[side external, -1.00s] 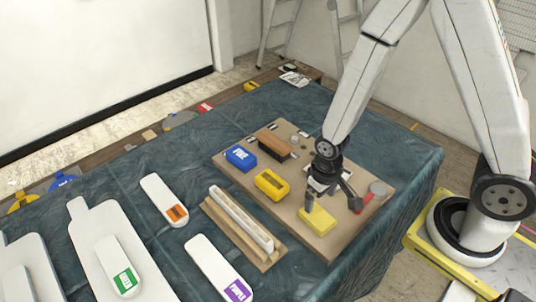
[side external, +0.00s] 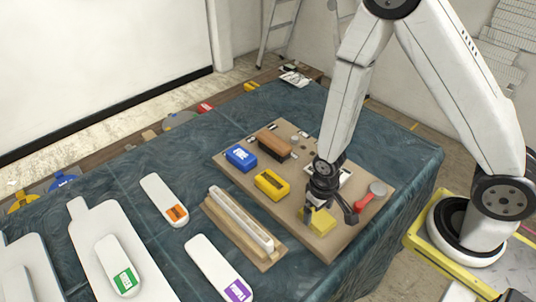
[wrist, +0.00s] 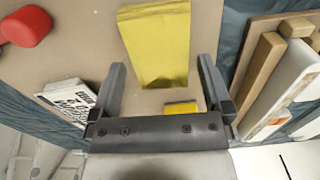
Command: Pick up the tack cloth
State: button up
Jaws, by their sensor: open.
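The tack cloth is a yellow folded pad (side external: 321,223) lying on the near right part of a tan board (side external: 322,250). In the wrist view the yellow cloth (wrist: 155,45) lies ahead of the fingers, roughly centred between their lines. My gripper (side external: 330,218) is open and low over the cloth, one finger on each side of it in the side view. The gripper (wrist: 162,72) also shows open and empty in the wrist view. I cannot tell whether the fingers touch the board. The gripper partly hides the cloth's far side in the side view.
A red-handled tool (side external: 370,199) lies right of the gripper. A yellow block (side external: 271,185), a blue block (side external: 240,157) and a brown block (side external: 274,144) sit further left on the board. A white bar on a wooden rail (side external: 240,225) lies left of the cloth.

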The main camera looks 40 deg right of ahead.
aim_at(317, 215)
jog(key=shift+f, duration=0.85)
jog(key=c, duration=1)
jog(key=shift+r, duration=0.2)
jog(key=shift+r, duration=4.8)
